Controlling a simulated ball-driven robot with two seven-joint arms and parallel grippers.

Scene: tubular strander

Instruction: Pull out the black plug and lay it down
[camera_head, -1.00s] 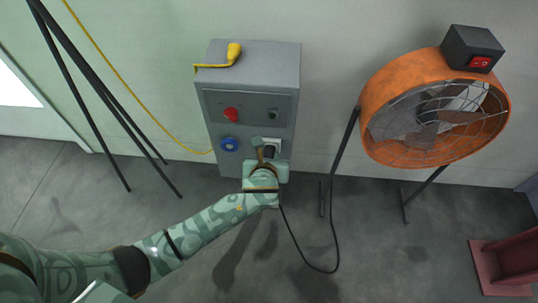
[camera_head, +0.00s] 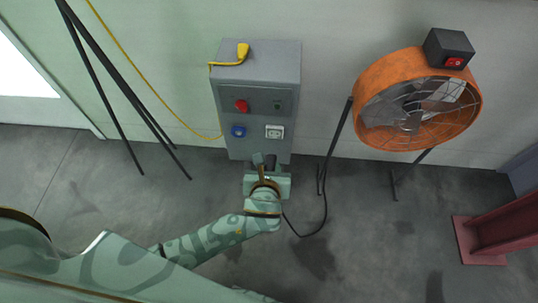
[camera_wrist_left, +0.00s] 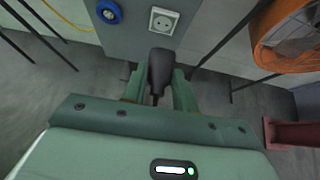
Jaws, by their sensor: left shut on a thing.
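The black plug (camera_wrist_left: 161,71) is between the fingers of my left gripper (camera_head: 265,166), which is shut on it. In the left wrist view the gripper (camera_wrist_left: 160,80) holds the plug clear of the box, with its tip toward the white socket. The white socket (camera_head: 274,131) on the grey box (camera_head: 262,75) is empty; it also shows in the left wrist view (camera_wrist_left: 165,20). In the head view the gripper mostly hides the plug. A black cable (camera_head: 323,200) hangs from it to the floor. My right gripper is not in view.
The box also has a red button (camera_head: 241,105), a blue socket (camera_head: 239,131) and a yellow plug (camera_head: 242,52) on top. An orange fan (camera_head: 415,98) stands at right. A red steel piece (camera_head: 492,238) is on the floor at right. Floor in between is mostly clear.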

